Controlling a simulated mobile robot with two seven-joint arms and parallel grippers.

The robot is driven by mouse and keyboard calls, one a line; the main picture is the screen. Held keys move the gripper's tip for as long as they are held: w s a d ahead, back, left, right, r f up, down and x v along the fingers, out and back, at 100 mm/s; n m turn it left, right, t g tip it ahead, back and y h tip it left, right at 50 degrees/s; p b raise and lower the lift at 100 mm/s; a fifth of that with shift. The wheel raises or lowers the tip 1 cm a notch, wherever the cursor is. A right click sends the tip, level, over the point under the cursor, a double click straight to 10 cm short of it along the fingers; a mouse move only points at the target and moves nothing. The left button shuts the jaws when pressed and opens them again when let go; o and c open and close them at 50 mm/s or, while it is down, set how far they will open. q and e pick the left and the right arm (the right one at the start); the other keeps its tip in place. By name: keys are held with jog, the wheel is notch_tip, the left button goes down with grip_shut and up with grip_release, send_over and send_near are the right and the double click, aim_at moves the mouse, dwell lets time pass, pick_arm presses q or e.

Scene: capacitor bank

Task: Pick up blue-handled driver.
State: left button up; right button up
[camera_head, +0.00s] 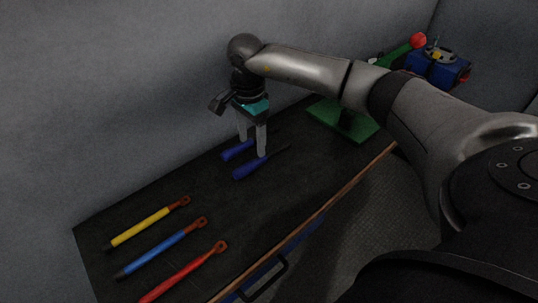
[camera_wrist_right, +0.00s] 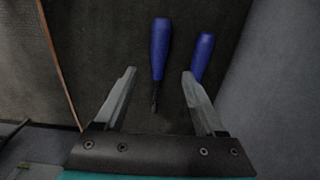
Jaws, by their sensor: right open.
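Two blue-handled drivers lie on the dark bench top. The nearer driver (camera_head: 249,168) shows in the right wrist view (camera_wrist_right: 160,46) between my fingers, its handle beyond the fingertips and its thin shaft pointing back toward the gripper. The farther driver (camera_head: 236,150), nearer the wall, shows in the wrist view (camera_wrist_right: 203,52) just beyond and outside the right-hand finger, which partly hides it. My right gripper (camera_head: 252,148) is open and empty, pointing down over the drivers; it also shows in the wrist view (camera_wrist_right: 158,75). I cannot tell its exact height above them. My left gripper is not in view.
Yellow (camera_head: 146,226), blue (camera_head: 163,250) and red (camera_head: 186,275) rods lie at the bench's left end. A green stand (camera_head: 345,121) and a blue device (camera_head: 440,66) are at the right. A grey wall (camera_head: 120,90) backs the bench; its front edge is brown (camera_head: 310,222).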

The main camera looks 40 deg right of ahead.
aim_at(252, 162)
jog(key=shift+s+a+f, duration=0.1)
jog(key=shift+a+f, duration=0.05)
jog(key=shift+f, duration=1.65)
jog(key=shift+s+a+f, duration=0.1)
jog(key=shift+f, duration=1.65)
jog(key=shift+c, duration=0.4)
grip_shut()
jog(key=shift+r, duration=0.1)
